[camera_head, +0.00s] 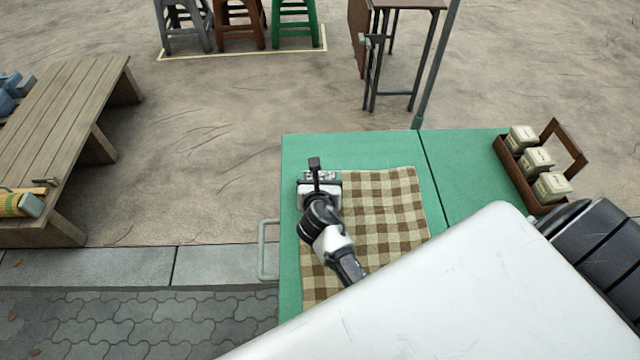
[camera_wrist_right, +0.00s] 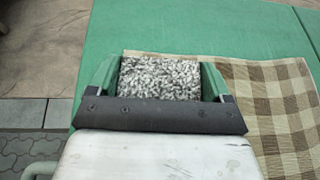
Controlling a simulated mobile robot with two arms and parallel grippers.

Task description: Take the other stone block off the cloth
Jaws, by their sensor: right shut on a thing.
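A speckled grey stone block (camera_wrist_right: 160,78) sits between the green fingers of my right gripper (camera_wrist_right: 159,85) in the right wrist view. The right gripper (camera_head: 320,176) is shut on it, over the far left corner of the brown and cream checked cloth (camera_head: 395,215). In the head view the gripper mostly covers the block. I cannot tell whether the block touches the cloth or is lifted. The cloth (camera_wrist_right: 285,110) also shows to the right of the gripper in the wrist view. My left gripper is not in view.
The cloth lies on a green table (camera_head: 350,150). A brown wooden carrier (camera_head: 510,160) with several lidded cream jars stands at the table's right. Bare green table shows beyond and left of the cloth. A wooden bench (camera_head: 60,130) stands apart at left.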

